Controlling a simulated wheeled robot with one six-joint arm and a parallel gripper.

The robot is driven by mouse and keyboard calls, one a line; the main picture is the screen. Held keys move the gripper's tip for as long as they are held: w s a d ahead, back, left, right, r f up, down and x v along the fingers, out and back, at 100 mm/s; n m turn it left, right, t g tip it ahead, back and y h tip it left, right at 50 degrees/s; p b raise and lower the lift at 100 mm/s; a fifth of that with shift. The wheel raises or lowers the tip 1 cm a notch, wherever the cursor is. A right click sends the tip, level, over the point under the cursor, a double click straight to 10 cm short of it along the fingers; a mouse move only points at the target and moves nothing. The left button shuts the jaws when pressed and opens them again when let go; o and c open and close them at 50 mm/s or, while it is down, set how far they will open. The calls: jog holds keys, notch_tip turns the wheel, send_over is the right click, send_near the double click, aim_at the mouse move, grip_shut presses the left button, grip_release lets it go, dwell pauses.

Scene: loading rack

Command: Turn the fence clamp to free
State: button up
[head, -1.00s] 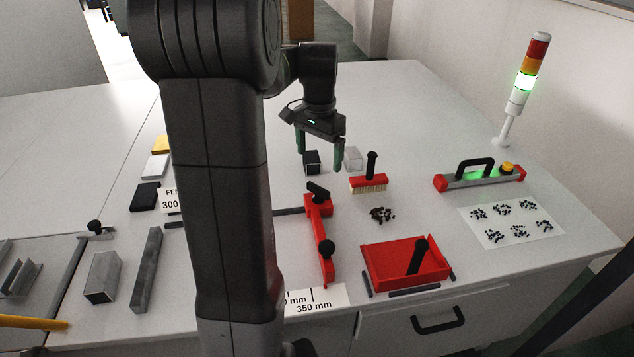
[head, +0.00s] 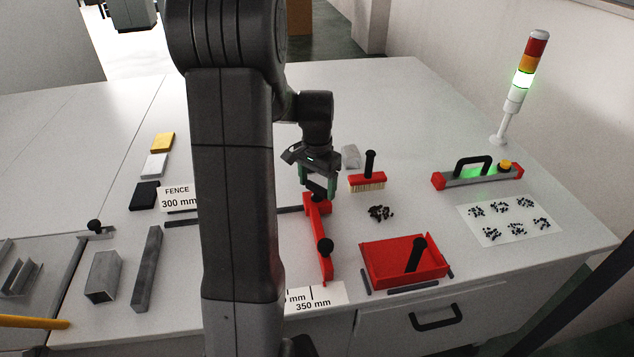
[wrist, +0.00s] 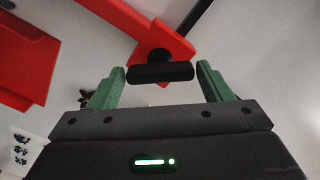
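The fence clamp is a black bar-shaped knob (wrist: 160,72) on the red fence (head: 325,262). In the wrist view the bar lies crosswise between the two green fingers, with a narrow gap at each end. My gripper (head: 318,190) is open and points down at the clamp; it also shows in the wrist view (wrist: 161,69). I cannot tell from these views whether the fingers reach fully down beside the bar. In the head view the fingers partly cover the clamp.
A red brush (head: 367,181) stands right of the clamp, with dark chips (head: 380,213) near it. A red tray (head: 405,262) with a black handle lies in front. A second black knob (head: 325,246) is on the fence's near end. A "FENCE 300 mm" label (head: 180,198) lies left.

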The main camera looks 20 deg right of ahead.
jog(key=c, duration=0.6)
jog(key=shift+o, duration=0.2)
jog(key=shift+n, duration=0.3)
jog(key=n, duration=0.4)
jog(key=shift+n, duration=0.3)
jog(key=n, duration=0.4)
jog(key=shift+n+b, duration=0.3)
jog(key=shift+b, duration=0.1)
jog(key=shift+w+r, duration=0.1)
jog(key=o, duration=1)
